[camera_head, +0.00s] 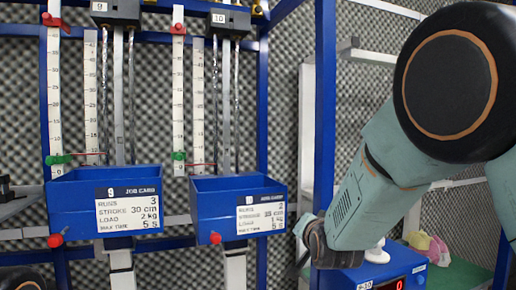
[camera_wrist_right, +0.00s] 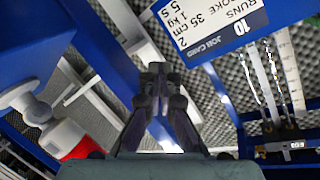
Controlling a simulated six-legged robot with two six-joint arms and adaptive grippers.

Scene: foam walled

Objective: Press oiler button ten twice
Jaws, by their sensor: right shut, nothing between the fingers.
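The station-10 blue bin (camera_head: 204,216) carries a job card (camera_head: 261,214) and a red knob (camera_head: 215,238) on its front. The card also shows, inverted, in the right wrist view (camera_wrist_right: 212,22). A blue box (camera_head: 345,278) labelled 9-10 stands right of it, with a red digit display (camera_head: 397,284) and a white knob (camera_head: 376,253) on top, partly hidden by my right arm. I cannot make out which part is oiler button ten. My right gripper (camera_head: 308,238) is just left of the box, shut and empty; its closed fingers show in the wrist view (camera_wrist_right: 156,75). My left gripper is not in view.
Station 9's blue bin (camera_head: 70,205) with its red knob (camera_head: 55,240) stands to the left. White scales and rods rise above both bins. A blue upright (camera_head: 325,100) stands near my right arm. Pink and yellow items (camera_head: 430,248) lie on a green shelf (camera_head: 462,274).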

